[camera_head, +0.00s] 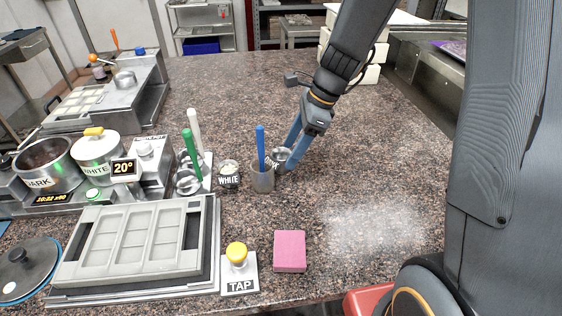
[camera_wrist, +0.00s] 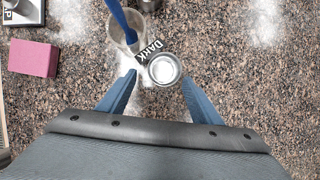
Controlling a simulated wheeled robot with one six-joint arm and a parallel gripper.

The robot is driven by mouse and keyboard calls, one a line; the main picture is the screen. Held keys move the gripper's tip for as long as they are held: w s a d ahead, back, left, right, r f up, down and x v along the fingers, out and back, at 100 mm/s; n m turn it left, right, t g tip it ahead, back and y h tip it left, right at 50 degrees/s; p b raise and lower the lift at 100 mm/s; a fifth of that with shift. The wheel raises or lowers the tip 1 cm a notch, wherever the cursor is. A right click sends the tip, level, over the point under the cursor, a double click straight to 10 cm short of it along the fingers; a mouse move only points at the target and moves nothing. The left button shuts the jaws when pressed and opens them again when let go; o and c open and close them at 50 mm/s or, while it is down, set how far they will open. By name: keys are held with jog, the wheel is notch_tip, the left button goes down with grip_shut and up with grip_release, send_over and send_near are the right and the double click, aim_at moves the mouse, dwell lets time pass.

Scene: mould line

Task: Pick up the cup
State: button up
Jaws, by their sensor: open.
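A small round metal cup (camera_head: 281,154) stands on the speckled stone counter, beside a grey pot (camera_head: 263,181) holding a blue-handled tool (camera_head: 261,145). In the wrist view the cup (camera_wrist: 164,69) shows from above with a pale inside, and a black DARK label (camera_wrist: 148,51) is at its upper left. My gripper (camera_head: 286,158) is open around the cup's near side. In the wrist view its blue fingertips (camera_wrist: 160,80) lie left and right of the cup, with gaps visible. Whether they are low enough to touch the counter, I cannot tell.
A similar cup labelled WHITE (camera_head: 229,173) stands left of the pot. A pink block (camera_head: 290,251), a yellow TAP button (camera_head: 237,254) and a grey mould tray (camera_head: 135,240) are at the front. White powder (camera_head: 370,230) dusts the right. The counter behind is largely clear.

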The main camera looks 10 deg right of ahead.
aim_at(285, 158)
jog(key=shift+w+p+x, duration=0.15)
jog(key=shift+p+x, duration=0.1)
jog(key=shift+x, duration=0.9)
jog(key=shift+w+p+x, duration=0.15)
jog(key=shift+p+x, duration=0.1)
jog(key=shift+x, duration=0.9)
jog(key=c, duration=1.2)
jog(key=shift+o, duration=0.2)
jog(key=shift+r, duration=0.15)
